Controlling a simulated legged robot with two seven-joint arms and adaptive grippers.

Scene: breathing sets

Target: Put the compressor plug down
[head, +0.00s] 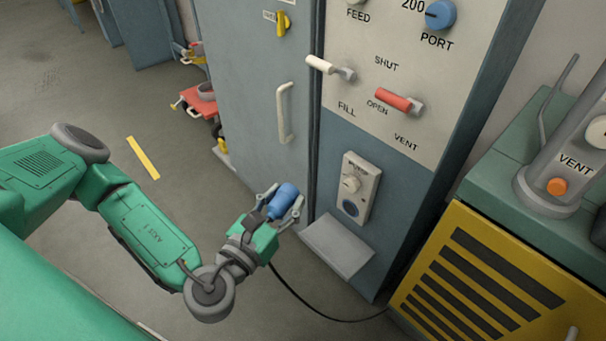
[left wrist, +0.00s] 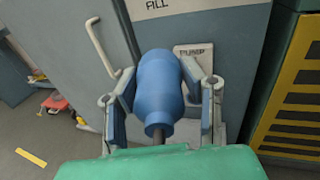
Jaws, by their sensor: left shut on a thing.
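The compressor plug (head: 283,200) is blue and bottle-shaped, and in the left wrist view the plug (left wrist: 158,90) fills the middle. My left gripper (head: 281,203) is shut on it, one finger on each side; the fingers also show in the left wrist view (left wrist: 160,98). A dark cable (head: 300,298) runs from below the gripper toward the yellow unit. The plug is held in the air in front of the cabinet, left of a grey sloped shelf (head: 338,246). A pale socket panel (head: 361,188) with a knob and a round blue port is above the shelf. My right gripper is not in view.
The grey-blue cabinet (head: 250,75) has a white door handle (head: 286,113). White and red levers (head: 398,99) stick out of its panel. A yellow slatted unit (head: 470,285) stands at the right. Open floor (head: 75,105) lies at the left.

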